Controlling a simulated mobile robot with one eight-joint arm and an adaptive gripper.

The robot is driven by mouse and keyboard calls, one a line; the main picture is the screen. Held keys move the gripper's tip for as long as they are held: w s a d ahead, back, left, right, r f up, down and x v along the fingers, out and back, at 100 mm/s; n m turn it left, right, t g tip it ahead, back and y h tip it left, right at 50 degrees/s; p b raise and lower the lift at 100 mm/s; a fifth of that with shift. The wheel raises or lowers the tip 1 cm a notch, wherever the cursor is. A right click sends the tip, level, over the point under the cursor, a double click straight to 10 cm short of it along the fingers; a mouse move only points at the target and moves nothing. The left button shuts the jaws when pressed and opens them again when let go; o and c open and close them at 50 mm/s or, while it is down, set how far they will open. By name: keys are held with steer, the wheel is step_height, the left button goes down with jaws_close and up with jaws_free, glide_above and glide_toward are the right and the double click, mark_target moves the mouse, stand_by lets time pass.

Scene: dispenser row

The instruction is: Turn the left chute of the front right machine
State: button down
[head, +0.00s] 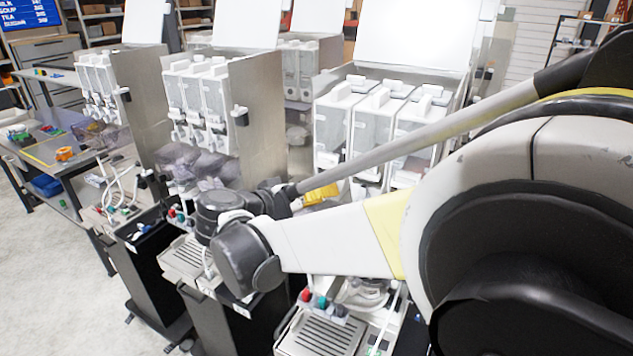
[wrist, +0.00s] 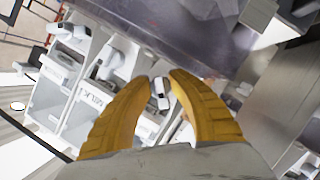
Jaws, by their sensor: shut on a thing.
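The front right machine holds white canisters side by side; its left canister (head: 336,122) is in the head view. My yellow gripper (head: 319,194) shows just below that canister, partly hidden behind my arm. In the wrist view the gripper's two yellow fingers (wrist: 160,82) close on a small white and dark part (wrist: 160,98), which appears to be the left chute. Its lower portion is hidden by the fingers. The chute's exact angle cannot be told.
A second machine (head: 205,95) with white canisters stands left of the front right machine, and another (head: 100,80) farther left. A drip tray (head: 320,335) is below the gripper. A workbench (head: 60,145) with small coloured objects is at the far left. Grey floor (head: 60,270) is open there.

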steer(key=m+y, duration=0.1)
steer(key=m, duration=0.1)
steer(key=shift+m+t+y, duration=0.3)
steer(key=shift+y, duration=0.1)
steer(key=shift+m+t+y+p, duration=0.3)
steer(key=shift+m+t+y, duration=0.2)
steer(key=shift+m+y, duration=0.6)
steer(key=shift+m, duration=0.4)
steer(key=c, duration=1.5)
jaws_free()
steer(key=v, duration=1.1)
steer(key=shift+s+a, duration=0.3)
steer(key=shift+a, duration=0.1)
